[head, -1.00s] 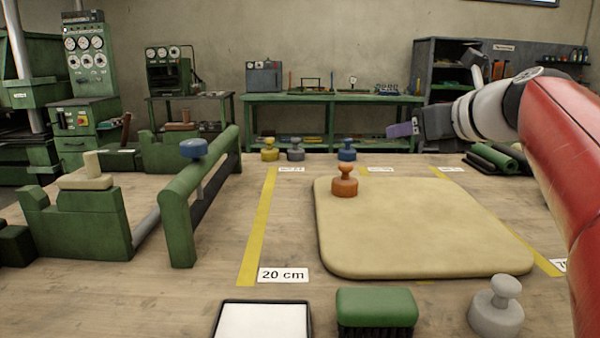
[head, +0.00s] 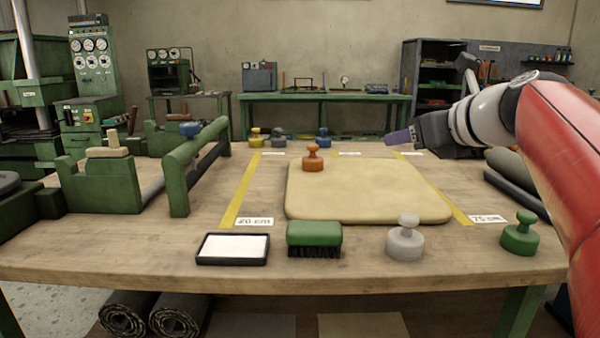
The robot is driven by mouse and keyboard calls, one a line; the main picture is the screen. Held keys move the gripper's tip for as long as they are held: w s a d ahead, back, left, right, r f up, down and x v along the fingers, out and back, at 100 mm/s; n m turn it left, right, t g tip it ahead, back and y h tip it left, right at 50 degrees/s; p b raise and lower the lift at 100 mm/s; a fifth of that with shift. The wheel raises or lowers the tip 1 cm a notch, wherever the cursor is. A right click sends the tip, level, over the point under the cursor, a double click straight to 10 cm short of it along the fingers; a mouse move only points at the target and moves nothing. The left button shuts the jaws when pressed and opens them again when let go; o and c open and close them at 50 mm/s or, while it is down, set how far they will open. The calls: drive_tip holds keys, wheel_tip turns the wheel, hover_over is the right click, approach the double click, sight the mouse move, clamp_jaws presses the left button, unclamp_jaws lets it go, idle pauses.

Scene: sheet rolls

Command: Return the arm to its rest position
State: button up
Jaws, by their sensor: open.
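My red and white arm comes in from the right side of the head view. My gripper (head: 398,138) is above the back right of the workbench, pointing left, with purple fingertips. It holds nothing that I can see. It is clear of the tan mat (head: 365,200) and of the orange knobbed weight (head: 312,158) standing on the mat's back left part.
On the workbench (head: 150,240), a tray (head: 233,249), green brush (head: 314,237), grey weight (head: 406,240) and green weight (head: 520,236) line the front. A green roller stand (head: 195,165) is left. Dark rolls (head: 512,190) lie right, near my arm. Several weights stand behind the mat.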

drive_tip(key=s+a+f+n+g+b, duration=0.1)
drive_tip(key=s+f+n, duration=0.2)
drive_tip(key=f+n, duration=0.2)
drive_tip(key=s+a+f+n+g+h, duration=0.1)
drive_tip(key=s+a+f+n+g, duration=0.1)
drive_tip(key=s+f+n, duration=0.2)
drive_tip(key=s+a+f+n+g+h+b, duration=0.1)
drive_tip(key=s+f+n, duration=0.3)
drive_tip(key=f, duration=0.6)
drive_tip(key=shift+s+a+n+b, duration=0.3)
drive_tip(key=shift+a+n, duration=0.4)
drive_tip(key=shift+n, duration=0.4)
drive_tip(key=s+f+n+g+h+b, duration=0.1)
drive_tip(key=s+f+n, duration=0.5)
drive_tip(key=f+n, duration=0.1)
drive_tip(key=s+d+f+n+g+h, duration=0.1)
drive_tip(key=s+f+n+g+h, duration=0.1)
drive_tip(key=s+f+n, duration=0.4)
wheel_tip(320, 180, down, 3)
drive_tip(key=n, duration=0.2)
drive_tip(key=shift+d+f+n+b, duration=0.2)
drive_tip(key=shift+n+b, duration=0.1)
drive_tip(key=shift+b, duration=0.1)
